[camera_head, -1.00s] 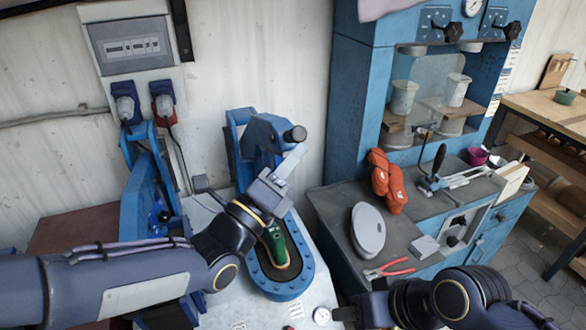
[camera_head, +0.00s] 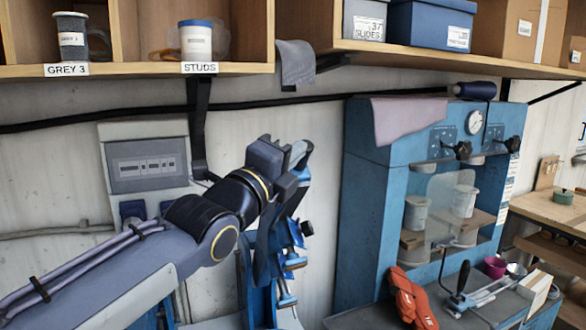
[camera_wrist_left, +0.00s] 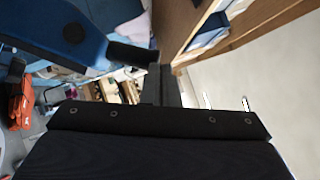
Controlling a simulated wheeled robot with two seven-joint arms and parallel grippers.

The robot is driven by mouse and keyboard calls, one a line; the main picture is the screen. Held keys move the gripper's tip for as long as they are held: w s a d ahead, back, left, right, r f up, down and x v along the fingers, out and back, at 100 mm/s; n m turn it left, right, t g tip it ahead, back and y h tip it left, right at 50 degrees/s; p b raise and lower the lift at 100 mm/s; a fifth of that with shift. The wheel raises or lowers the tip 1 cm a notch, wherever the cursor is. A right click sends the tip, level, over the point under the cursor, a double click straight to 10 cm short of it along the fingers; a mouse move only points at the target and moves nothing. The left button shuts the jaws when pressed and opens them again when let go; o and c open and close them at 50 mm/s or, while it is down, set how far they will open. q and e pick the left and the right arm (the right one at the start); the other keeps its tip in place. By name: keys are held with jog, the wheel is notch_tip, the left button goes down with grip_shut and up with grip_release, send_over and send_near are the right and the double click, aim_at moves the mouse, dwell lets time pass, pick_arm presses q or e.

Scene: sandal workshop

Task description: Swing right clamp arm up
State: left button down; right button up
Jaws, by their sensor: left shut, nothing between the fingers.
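The right clamp arm (camera_head: 268,250) is blue and stands steeply up in the head view, with small knobs and pads along its right side. Its upper end is partly hidden behind my left wrist. My left gripper (camera_head: 298,154) is shut and empty at the top of this arm, close to it; I cannot tell whether they touch. In the left wrist view, blue clamp metal (camera_wrist_left: 40,30) with a dark round knob fills the upper left, and a black handle reaches towards my left gripper's fingers (camera_wrist_left: 163,88). The clamp's base is below the head view. My right gripper is out of view.
A wooden shelf (camera_head: 120,70) with labelled bins and boxes overhangs the wall above my left gripper. A grey electrical box (camera_head: 150,150) is behind my arm. A blue cabinet (camera_head: 365,200) stands to the right, with orange gloves (camera_head: 412,298) on its counter.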

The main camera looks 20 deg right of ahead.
pick_arm(q)
jog(key=shift+w+d+r, duration=0.1)
jog(key=shift+d+r, duration=0.1)
jog(key=shift+d, duration=0.3)
pick_arm(e)
jog(key=shift+r, duration=0.4)
pick_arm(q)
jog(key=shift+s+a+f+b, duration=0.3)
jog(key=shift+a+b, duration=0.05)
jog(key=shift+b, duration=0.05)
jog(key=s+a+b, duration=0.2)
jog(key=s+a, duration=0.1)
jog(key=a, duration=0.3)
jog(key=shift+s+f+n+y, duration=0.2)
jog(key=shift+f+n+y, duration=0.1)
jog(key=shift+f, duration=0.1)
pick_arm(e)
jog(key=shift+s+d+f, duration=0.1)
jog(key=shift+d+f, duration=0.1)
jog(key=shift+f, duration=0.6)
jog(key=shift+d+f, duration=0.15)
jog(key=shift+f, duration=0.6)
